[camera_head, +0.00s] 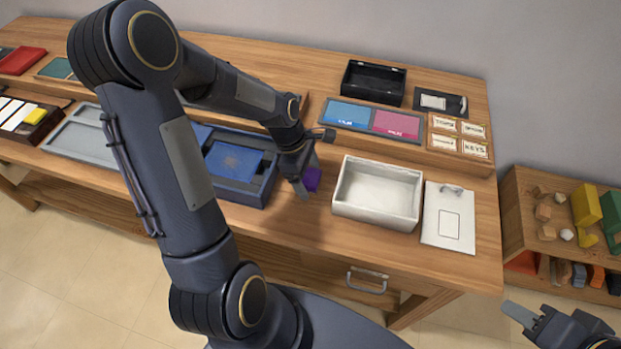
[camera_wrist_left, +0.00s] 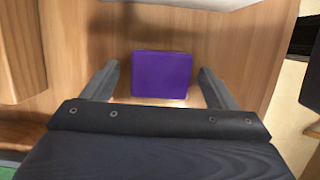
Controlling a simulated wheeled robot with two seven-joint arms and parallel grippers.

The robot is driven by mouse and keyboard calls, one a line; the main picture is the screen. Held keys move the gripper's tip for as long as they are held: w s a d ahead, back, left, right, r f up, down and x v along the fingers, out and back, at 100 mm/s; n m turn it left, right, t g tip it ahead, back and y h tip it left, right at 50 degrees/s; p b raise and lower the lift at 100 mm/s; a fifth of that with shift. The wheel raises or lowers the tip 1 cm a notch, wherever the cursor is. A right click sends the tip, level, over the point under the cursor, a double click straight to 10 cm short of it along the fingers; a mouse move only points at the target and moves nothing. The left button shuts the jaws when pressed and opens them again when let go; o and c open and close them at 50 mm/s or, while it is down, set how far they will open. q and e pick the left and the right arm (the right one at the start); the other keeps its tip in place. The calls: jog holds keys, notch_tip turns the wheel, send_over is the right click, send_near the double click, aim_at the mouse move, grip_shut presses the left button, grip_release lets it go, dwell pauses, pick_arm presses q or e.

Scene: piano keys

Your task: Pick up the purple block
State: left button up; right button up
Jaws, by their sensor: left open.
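The purple block (camera_head: 312,179) sits on the wooden table, between the blue tray and the white box. My left gripper (camera_head: 306,182) is right at it, with its fingers pointing down. In the left wrist view the purple block (camera_wrist_left: 162,75) lies between the two open fingers of my left gripper (camera_wrist_left: 160,85), with a gap on each side. Part of the block is hidden by a finger in the head view. My right gripper (camera_head: 522,312) shows only partly at the lower right, away from the table.
A white box (camera_head: 378,217) stands just right of the block. A blue tray (camera_head: 240,192) lies to the left. A white clipboard (camera_head: 449,230) is further right. A black box (camera_head: 372,80) and blue and pink cards (camera_head: 396,124) are behind. A shelf of coloured blocks (camera_head: 520,215) stands at the far right.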

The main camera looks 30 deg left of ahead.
pick_arm(q)
jog(key=shift+f, duration=0.1)
jog(key=c, duration=1.1)
jog(key=shift+r, duration=0.75)
jog(key=s+r, duration=0.3)
jog(key=s, duration=0.1)
jog(key=s+r, duration=0.4)
jog(key=s, duration=0.1)
jog(key=s+r, duration=0.4)
jog(key=s, duration=0.1)
jog(key=shift+d+r, duration=0.2)
jog(key=shift+r, duration=0.05)
